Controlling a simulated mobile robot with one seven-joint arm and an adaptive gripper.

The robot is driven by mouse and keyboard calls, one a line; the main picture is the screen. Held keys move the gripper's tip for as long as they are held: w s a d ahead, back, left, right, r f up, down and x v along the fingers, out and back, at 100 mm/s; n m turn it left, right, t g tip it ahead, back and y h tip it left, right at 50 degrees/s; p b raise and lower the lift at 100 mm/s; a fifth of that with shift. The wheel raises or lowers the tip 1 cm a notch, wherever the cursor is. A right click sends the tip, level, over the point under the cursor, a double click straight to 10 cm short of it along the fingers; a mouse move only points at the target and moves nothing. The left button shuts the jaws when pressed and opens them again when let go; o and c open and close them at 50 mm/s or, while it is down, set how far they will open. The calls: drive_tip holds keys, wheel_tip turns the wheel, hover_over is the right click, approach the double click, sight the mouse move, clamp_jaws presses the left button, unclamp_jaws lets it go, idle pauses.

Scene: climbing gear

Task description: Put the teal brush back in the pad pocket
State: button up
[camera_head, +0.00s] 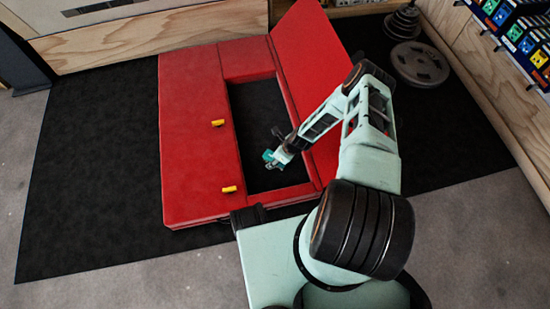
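The red pad (195,140) lies on the black mat. Its pocket is a dark rectangular opening (255,115) with a red rim, and a red flap (300,50) stands raised along the right side. My gripper (272,160) is over the near half of the opening, pointing left and down. A small teal thing, which looks like the teal brush (268,155), is at its fingertips. The gripper appears shut on it, but the fingers are small and hard to make out. I cannot tell how high it is above the pocket floor.
Two yellow tabs (218,123) are on the left part of the pad. Grey weight plates (420,64) lie at the back right. A wooden wall (150,42) stands behind, and a rack of coloured items (515,35) is at upper right. The black mat (90,170) is clear at left.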

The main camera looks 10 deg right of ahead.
drive_tip(key=shift+r, duration=0.15)
drive_tip(key=p+v, duration=0.5)
drive_tip(key=v, duration=0.7)
